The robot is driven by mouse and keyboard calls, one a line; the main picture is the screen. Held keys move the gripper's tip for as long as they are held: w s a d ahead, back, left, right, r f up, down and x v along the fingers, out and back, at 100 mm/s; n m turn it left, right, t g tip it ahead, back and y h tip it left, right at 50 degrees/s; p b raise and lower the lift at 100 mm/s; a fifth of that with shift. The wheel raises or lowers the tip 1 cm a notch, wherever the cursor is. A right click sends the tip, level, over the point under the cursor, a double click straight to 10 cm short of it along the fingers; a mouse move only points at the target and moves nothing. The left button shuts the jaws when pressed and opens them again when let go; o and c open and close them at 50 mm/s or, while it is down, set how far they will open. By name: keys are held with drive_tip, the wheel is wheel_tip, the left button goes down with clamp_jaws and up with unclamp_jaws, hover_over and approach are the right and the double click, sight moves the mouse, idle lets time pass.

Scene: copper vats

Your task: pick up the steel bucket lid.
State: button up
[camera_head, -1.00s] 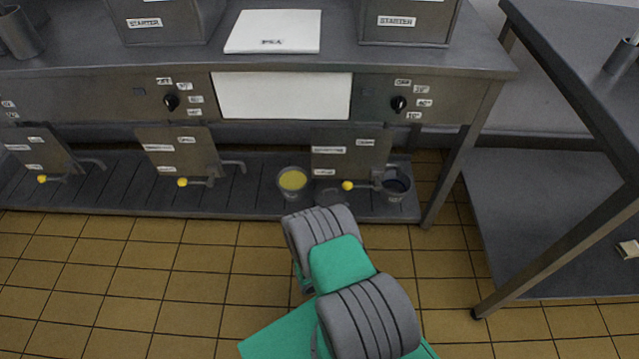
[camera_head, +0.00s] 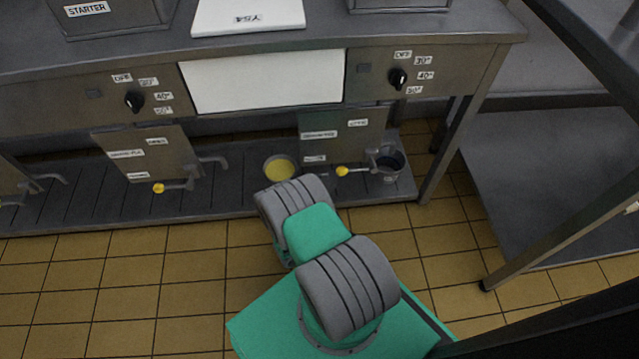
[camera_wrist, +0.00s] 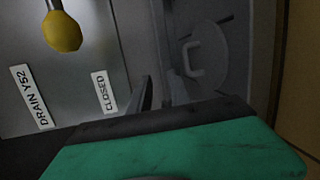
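The steel bucket lid (camera_wrist: 222,62), a round grey disc with a raised loop handle, fills the upper right middle of the wrist view. In the head view I cannot make it out behind my arm. The fingers of my gripper (camera_wrist: 160,88) point toward the lid from below, apart from each other with nothing seen between them. The right finger lies close to the lid handle, but I cannot tell whether it touches. In the head view my gripper is hidden behind my own arm.
A bucket with yellow contents (camera_head: 281,168) and a dark-looking bucket (camera_head: 389,172) stand on the low slatted shelf (camera_head: 235,199). A yellow-knobbed drain valve (camera_head: 342,171) juts out between them; its knob (camera_wrist: 62,31) is close in the wrist view. A table leg (camera_head: 445,150) stands to the right.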

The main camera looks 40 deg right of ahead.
drive_tip(key=b, duration=0.5)
approach(329, 178)
drive_tip(key=w+a+r, duration=0.2)
drive_tip(key=shift+a+r, duration=0.35)
drive_tip(key=shift+r, duration=0.05)
drive_tip(key=b+x, duration=0.4)
drive_tip(key=x, duration=0.3)
drive_tip(key=shift+w, duration=0.1)
drive_tip(key=shift+w+d+r, duration=0.2)
drive_tip(key=shift+w, duration=0.05)
drive_tip(key=shift+c, duration=0.4)
clamp_jaws()
